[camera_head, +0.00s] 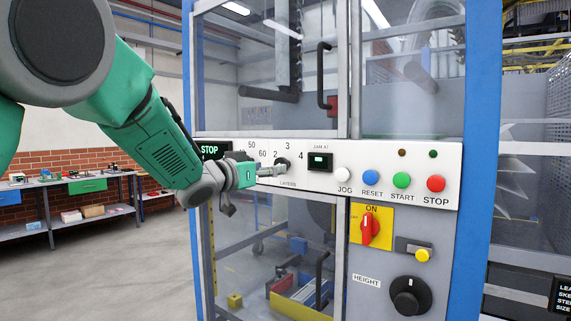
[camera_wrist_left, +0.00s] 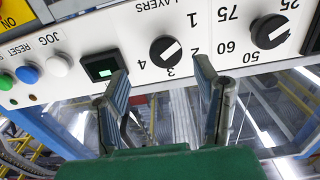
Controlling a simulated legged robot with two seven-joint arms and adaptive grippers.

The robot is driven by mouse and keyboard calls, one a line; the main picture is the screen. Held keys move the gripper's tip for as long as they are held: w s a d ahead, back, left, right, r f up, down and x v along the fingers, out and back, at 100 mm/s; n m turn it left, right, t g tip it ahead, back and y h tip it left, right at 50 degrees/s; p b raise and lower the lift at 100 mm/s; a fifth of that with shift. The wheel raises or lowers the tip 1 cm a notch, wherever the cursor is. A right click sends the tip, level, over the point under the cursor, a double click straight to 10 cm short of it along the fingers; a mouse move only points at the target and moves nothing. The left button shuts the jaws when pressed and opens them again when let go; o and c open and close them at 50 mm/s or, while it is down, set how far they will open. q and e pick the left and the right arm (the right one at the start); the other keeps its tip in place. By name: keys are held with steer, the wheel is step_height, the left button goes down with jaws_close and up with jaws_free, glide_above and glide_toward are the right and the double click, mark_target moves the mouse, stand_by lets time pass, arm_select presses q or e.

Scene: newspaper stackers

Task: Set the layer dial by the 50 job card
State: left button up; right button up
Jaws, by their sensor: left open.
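The black layer dial (camera_head: 282,163) is on the white control panel, partly hidden behind my left gripper in the head view. In the left wrist view the layer dial (camera_wrist_left: 165,51) shows whole, upside down, with marks 1 to 4 and LAYERS lettering. Its white pointer line slants between the lower left and upper right; I cannot tell the exact setting. My left gripper (camera_head: 271,171) is open just in front of the dial. In the wrist view the empty fingers of the left gripper (camera_wrist_left: 162,68) stand either side of the dial, apart from it. My right gripper is out of view.
A second dial (camera_wrist_left: 270,32), marked 25 to 75, sits beside the layer dial. A lit counter display (camera_head: 320,161) and coloured buttons (camera_head: 402,180) are to the right in the head view. A red switch (camera_head: 370,228) and height knob (camera_head: 411,296) are below.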

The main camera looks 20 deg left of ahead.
arm_select(q)
steer(key=w, duration=0.3)
steer(key=w+p, duration=0.1)
steer(key=w, duration=0.2)
steer(key=shift+d+f, duration=0.1)
steer(key=shift+d, duration=0.1)
steer(key=shift+w+d, duration=0.2)
steer(key=shift+d, duration=0.85)
steer(key=c, duration=1)
steer(key=shift+w+a, duration=0.1)
steer(key=shift+a, duration=0.5)
steer(key=shift+c, duration=1.2)
steer(key=shift+f, duration=0.15)
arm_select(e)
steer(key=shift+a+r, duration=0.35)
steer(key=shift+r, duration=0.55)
